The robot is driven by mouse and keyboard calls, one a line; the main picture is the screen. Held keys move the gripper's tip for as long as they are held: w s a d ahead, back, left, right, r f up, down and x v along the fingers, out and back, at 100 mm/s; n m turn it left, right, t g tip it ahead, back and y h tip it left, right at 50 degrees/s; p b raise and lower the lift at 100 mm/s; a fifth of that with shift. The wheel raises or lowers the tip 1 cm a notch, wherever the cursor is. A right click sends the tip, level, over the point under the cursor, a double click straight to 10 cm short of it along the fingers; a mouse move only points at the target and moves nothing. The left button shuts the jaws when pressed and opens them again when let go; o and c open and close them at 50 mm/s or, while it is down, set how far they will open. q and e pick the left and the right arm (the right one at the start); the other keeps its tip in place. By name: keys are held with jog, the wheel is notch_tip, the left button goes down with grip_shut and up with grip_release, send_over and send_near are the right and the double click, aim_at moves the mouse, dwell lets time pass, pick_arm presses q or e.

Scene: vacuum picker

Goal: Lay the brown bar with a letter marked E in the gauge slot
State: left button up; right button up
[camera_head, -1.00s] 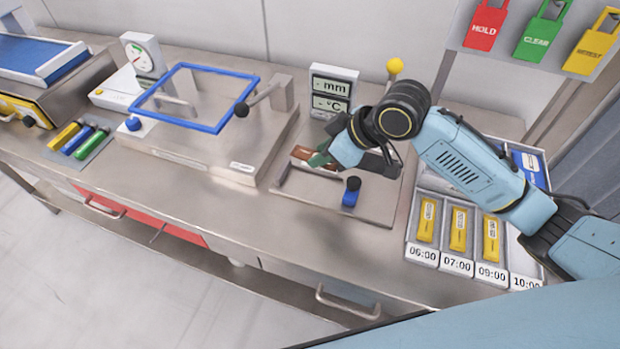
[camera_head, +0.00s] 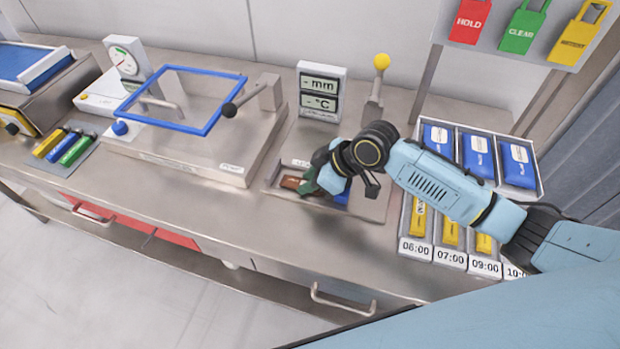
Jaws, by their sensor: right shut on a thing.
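The brown bar (camera_head: 291,182) shows only in part at the left of my right gripper, over the recess of the gauge block (camera_head: 375,208). Its letter cannot be read. My right gripper (camera_head: 309,184) is shut on the brown bar, low at the gauge's front. The gripper and wrist hide most of the bar and the slot, so I cannot tell whether the bar touches the slot floor. The gauge's display (camera_head: 320,92) shows mm and °C with dashes. My left gripper is not in view.
A blue-framed press (camera_head: 185,125) stands left of the gauge. A yellow-knobbed lever (camera_head: 380,63) rises behind it. Trays with blue packs (camera_head: 476,155) and yellow packs (camera_head: 450,234) lie to the right. Coloured markers (camera_head: 62,145) lie far left. The front counter strip is clear.

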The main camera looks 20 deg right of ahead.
jog(key=o, duration=1.1)
jog(key=shift+f, duration=0.1)
jog(key=shift+c, duration=0.2)
jog(key=shift+r, duration=0.25)
jog(key=p+v, duration=0.1)
jog(key=v, duration=1)
jog(key=shift+s+d+r, duration=0.2)
jog(key=shift+s+r, duration=0.05)
jog(key=shift+r, duration=0.05)
